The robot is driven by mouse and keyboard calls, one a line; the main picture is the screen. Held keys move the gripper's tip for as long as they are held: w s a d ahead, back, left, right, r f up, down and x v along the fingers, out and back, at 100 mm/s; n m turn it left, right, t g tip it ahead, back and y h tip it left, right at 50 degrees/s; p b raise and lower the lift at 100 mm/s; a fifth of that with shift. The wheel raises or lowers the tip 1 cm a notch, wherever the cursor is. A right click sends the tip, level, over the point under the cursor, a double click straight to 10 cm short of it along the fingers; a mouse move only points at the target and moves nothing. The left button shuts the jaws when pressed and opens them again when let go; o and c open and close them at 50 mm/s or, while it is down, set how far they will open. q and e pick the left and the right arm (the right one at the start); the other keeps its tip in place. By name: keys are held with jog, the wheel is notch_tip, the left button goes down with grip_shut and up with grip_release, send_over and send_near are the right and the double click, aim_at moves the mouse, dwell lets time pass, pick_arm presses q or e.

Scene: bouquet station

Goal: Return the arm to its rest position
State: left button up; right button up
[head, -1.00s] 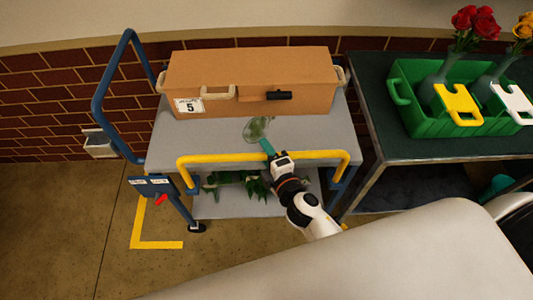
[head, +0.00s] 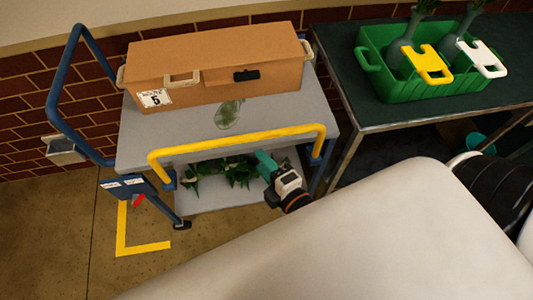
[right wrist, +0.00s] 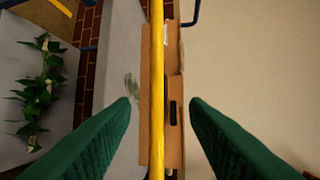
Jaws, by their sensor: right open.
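My right gripper (head: 264,163) has teal fingers and sits at the near side of the cart (head: 133,147), below the yellow rail (head: 235,139) in the head view. In the right wrist view its two green fingers (right wrist: 160,108) are apart, with nothing held between them. The yellow rail (right wrist: 157,80) crosses behind the gap. My left gripper is not in view.
A clear, greenish object (head: 228,114) lies on the cart top by a brown box (head: 215,65). Leafy greens (head: 235,172) lie on the lower shelf. A green crate (head: 440,85) with vases stands on the dark table (head: 350,100) at right.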

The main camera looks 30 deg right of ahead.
jog(key=shift+s+r, duration=0.1)
jog(key=shift+s, duration=0.2)
dwell(0.4)
jog(key=s+d+f+m+g, duration=0.1)
jog(key=s+f+m+g, duration=0.15)
jog(key=f, duration=0.75)
jog(key=s+d+f+m+g+h, duration=0.1)
jog(key=s+f+m+g, duration=0.15)
jog(key=f, duration=0.85)
jog(key=s+d+f+m+g, duration=0.1)
jog(key=s+f+m+g, duration=0.15)
jog(key=f, duration=0.75)
jog(key=s+d+f+m+g, duration=0.2)
jog(key=s+f+m+g, duration=0.1)
jog(key=s+f, duration=0.5)
jog(key=s+d+f+m+g+h, duration=0.1)
jog(key=s+d+f+m+g, duration=0.2)
jog(key=s+f, duration=0.5)
jog(key=s+m+g, duration=0.1)
jog(key=s+m, duration=0.1)
jog(key=s, duration=0.1)
jog(key=shift+f, duration=0.15)
jog(key=shift+w+d+m, duration=0.1)
jog(key=shift+m, duration=0.15)
